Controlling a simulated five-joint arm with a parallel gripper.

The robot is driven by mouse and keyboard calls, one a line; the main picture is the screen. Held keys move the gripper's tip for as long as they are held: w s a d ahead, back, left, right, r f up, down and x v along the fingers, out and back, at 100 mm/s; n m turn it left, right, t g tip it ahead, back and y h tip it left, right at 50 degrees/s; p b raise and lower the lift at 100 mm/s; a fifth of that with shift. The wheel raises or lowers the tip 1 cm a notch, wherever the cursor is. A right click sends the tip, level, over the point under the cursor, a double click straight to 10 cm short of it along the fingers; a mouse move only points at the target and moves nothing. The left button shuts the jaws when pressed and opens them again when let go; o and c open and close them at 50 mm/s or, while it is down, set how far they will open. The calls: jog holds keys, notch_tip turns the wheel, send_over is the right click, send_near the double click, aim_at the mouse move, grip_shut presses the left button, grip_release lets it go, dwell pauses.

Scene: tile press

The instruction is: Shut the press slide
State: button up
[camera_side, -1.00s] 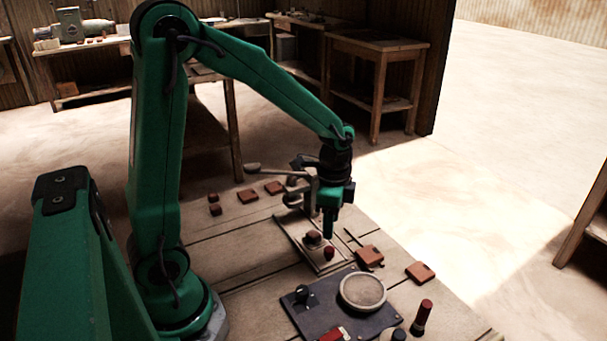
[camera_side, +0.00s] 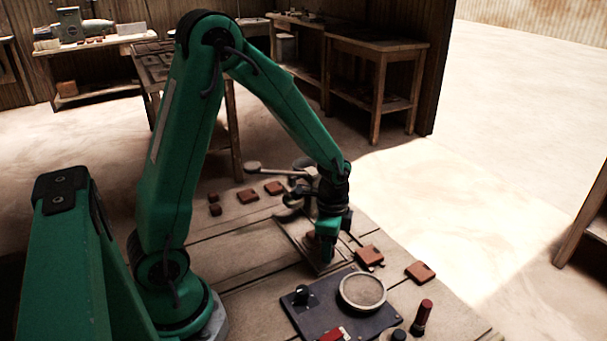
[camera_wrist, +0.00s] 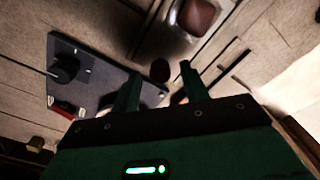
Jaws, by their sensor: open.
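The press (camera_side: 298,186) stands at the far side of the bench, with a lever arm reaching left. A narrow plate or track (camera_side: 296,238) runs from it toward the near side. In the wrist view, the slide (camera_wrist: 173,22) shows as a pale tray with a brown tile (camera_wrist: 198,16) on it. My gripper (camera_side: 326,256) is low over the near end of the track. In the wrist view my gripper (camera_wrist: 160,78) is open, the knob between its finger lines. I cannot tell whether they touch.
A dark panel (camera_side: 318,318) with a black knob (camera_side: 302,294) and a round pale disc (camera_side: 362,291) lies nearer the camera. Brown tiles (camera_side: 369,254) lie to the right and several more (camera_side: 247,196) lie to the left. A red-topped handle (camera_side: 423,311) stands at the near right.

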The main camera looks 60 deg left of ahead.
aim_at(313, 235)
jog(key=shift+f, duration=0.2)
grip_shut()
jog(key=shift+a, duration=0.15)
jog(key=a, duration=0.7)
jog(key=shift+a, duration=0.2)
grip_release()
